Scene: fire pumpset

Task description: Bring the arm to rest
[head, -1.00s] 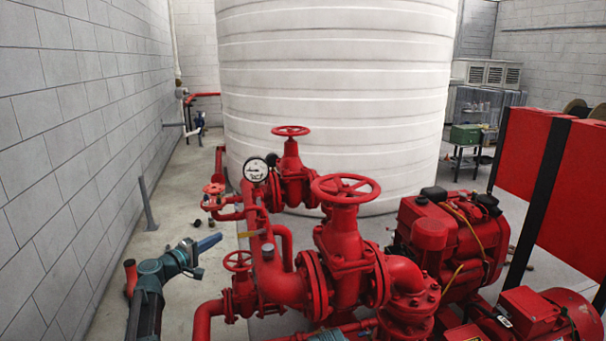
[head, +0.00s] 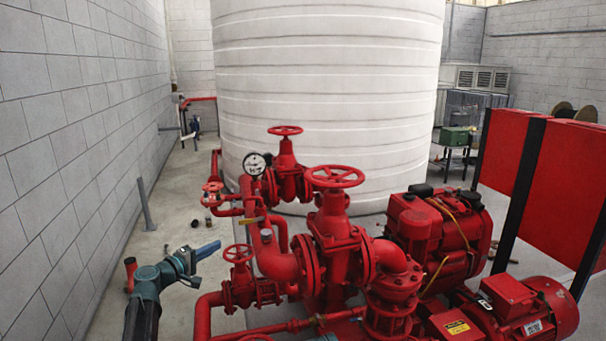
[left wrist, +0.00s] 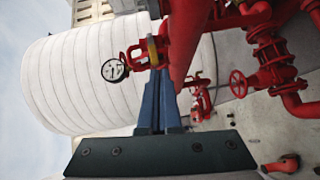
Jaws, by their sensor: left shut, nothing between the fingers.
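My left arm (head: 145,290) comes in at the lower left of the head view. Its gripper (head: 212,247) has blue fingers closed together with nothing between them. It points right, in front of the red pipework and apart from it in the head view. In the left wrist view the fingers (left wrist: 160,105) lie side by side, with a red pipe close beyond their tips. Whether they touch that pipe cannot be told from that view. My right gripper is not in view.
Red pump pipework with valve handwheels (head: 334,177) and a pressure gauge (head: 254,164) fills the middle. A red engine (head: 440,235) and motor (head: 520,310) stand right. A white tank (head: 325,110) stands behind.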

